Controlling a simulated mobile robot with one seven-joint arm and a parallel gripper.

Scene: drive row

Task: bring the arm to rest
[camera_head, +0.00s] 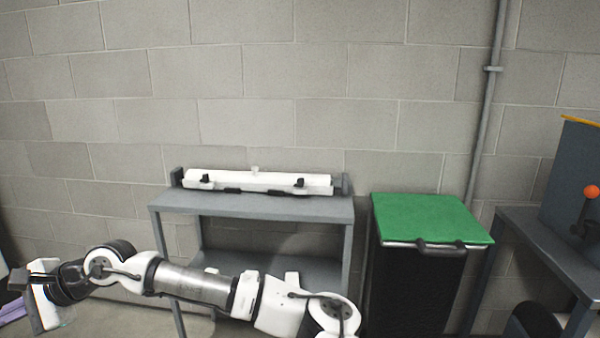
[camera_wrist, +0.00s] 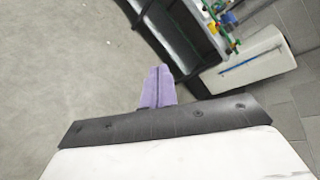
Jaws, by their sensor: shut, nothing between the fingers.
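My arm stretches low across the head view, from the bottom middle out to the left. My gripper (camera_head: 12,312) is at the far left edge of that view, with its purple fingers partly cut off. In the wrist view the purple fingers (camera_wrist: 158,86) lie together, shut with nothing between them. They point out over bare grey floor. My gripper appears to touch nothing.
A grey shelf table (camera_head: 250,208) stands behind my arm and bears a long white unit (camera_head: 258,182). Right of it is a black bin (camera_head: 415,285) with a green lid (camera_head: 430,217). A grey table (camera_head: 545,243) has an orange-knobbed lever (camera_head: 590,193). The wrist view shows a white box (camera_wrist: 250,62).

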